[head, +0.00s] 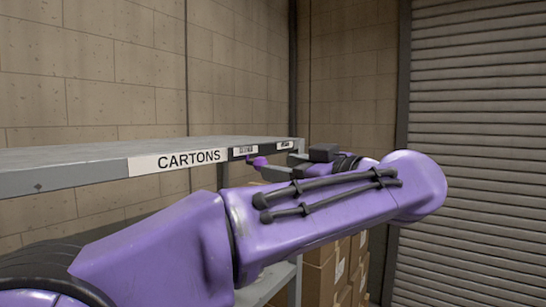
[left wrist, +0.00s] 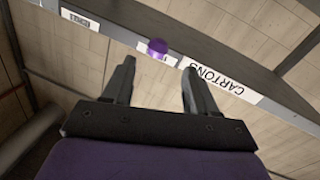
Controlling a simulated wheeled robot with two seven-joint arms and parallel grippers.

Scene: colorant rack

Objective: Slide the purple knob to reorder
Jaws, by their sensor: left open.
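The purple knob (head: 260,162) sits on a dark slide strip on the front edge of a grey shelf, right of the CARTONS label (head: 189,159). In the left wrist view the purple knob (left wrist: 157,46) shows beyond and between my fingertips, with a gap. My left gripper (left wrist: 157,66) is open and empty, its two dark fingers pointing at the shelf edge. In the head view my left gripper (head: 285,158) is near the shelf's right end, partly hidden by my purple arm. Small labels (head: 245,150) sit on the strip; their words are too small to read. My right gripper is not in view.
The grey shelf (head: 80,178) runs across the left, with its edge close to my left arm. Cardboard boxes (head: 322,278) are stacked below and behind the arm. A block wall stands behind, and a ribbed shutter (head: 480,150) fills the right.

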